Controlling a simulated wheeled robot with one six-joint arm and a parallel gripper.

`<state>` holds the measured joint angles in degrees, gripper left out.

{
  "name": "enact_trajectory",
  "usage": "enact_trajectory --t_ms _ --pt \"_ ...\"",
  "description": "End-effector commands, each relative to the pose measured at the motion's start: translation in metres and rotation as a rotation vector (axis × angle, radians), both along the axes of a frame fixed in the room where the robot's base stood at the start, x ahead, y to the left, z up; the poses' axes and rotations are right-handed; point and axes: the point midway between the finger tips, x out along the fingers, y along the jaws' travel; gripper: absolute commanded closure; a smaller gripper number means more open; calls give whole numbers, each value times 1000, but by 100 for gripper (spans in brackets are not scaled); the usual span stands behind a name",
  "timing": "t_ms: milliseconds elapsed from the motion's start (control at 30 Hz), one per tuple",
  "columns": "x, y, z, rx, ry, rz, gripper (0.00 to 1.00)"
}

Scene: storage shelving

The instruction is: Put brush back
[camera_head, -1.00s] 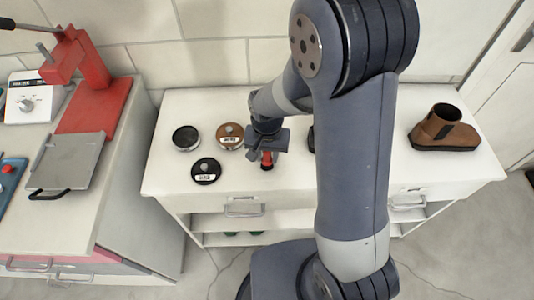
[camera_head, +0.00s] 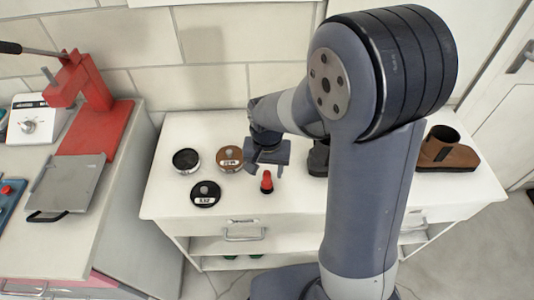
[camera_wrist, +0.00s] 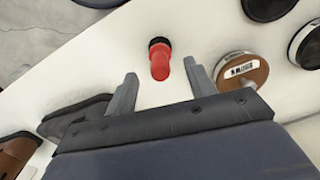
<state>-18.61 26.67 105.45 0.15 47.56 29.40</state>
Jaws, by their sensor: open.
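A small red object with a black end, which looks like the brush (camera_head: 266,181), stands on the white cabinet top near its front edge. It also shows in the wrist view (camera_wrist: 160,61), just beyond the fingertips and roughly in line with the gap between them. My gripper (camera_head: 266,168) is open and empty, above and slightly behind the brush in the head view.
Left of my gripper are a brown tin (camera_head: 231,158), an open black tin (camera_head: 186,161) and a closed black tin (camera_head: 205,194). A dark shoe (camera_head: 318,158) is partly hidden behind my arm. A brown shoe (camera_head: 446,150) stands right. A red press (camera_head: 98,110) is on the left bench.

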Motion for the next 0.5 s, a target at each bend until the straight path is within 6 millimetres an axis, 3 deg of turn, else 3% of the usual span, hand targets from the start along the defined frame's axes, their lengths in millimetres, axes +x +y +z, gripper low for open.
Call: enact_trajectory --t_ms 200,500 --pt "0 0 47 1 -4 0 49" --pt "0 0 74 0 0 0 49"
